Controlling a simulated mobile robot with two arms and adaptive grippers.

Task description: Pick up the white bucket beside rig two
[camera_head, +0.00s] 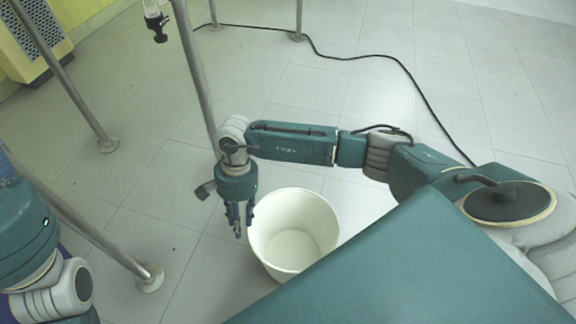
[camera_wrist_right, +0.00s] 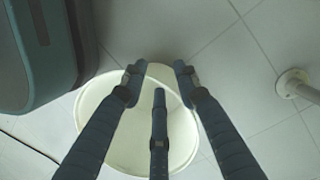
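The white bucket (camera_head: 290,262) stands upright and empty on the tiled floor, in the lower middle of the head view. My right gripper (camera_head: 238,222) points down at the bucket's left rim. In the right wrist view the bucket (camera_wrist_right: 182,140) lies beneath the fingers. There my right gripper (camera_wrist_right: 159,80) is open, its fingers spread with nothing between them. The fingertips are near the rim; I cannot tell if they touch it. My left arm shows at the lower left of the head view, but its gripper is out of view.
Metal rig legs stand to the left, one with its foot (camera_head: 150,279) on the floor near the bucket; a foot (camera_wrist_right: 292,84) also shows in the wrist view. Another leg (camera_head: 195,70) rises behind my right wrist. A black cable (camera_head: 405,72) crosses the floor behind.

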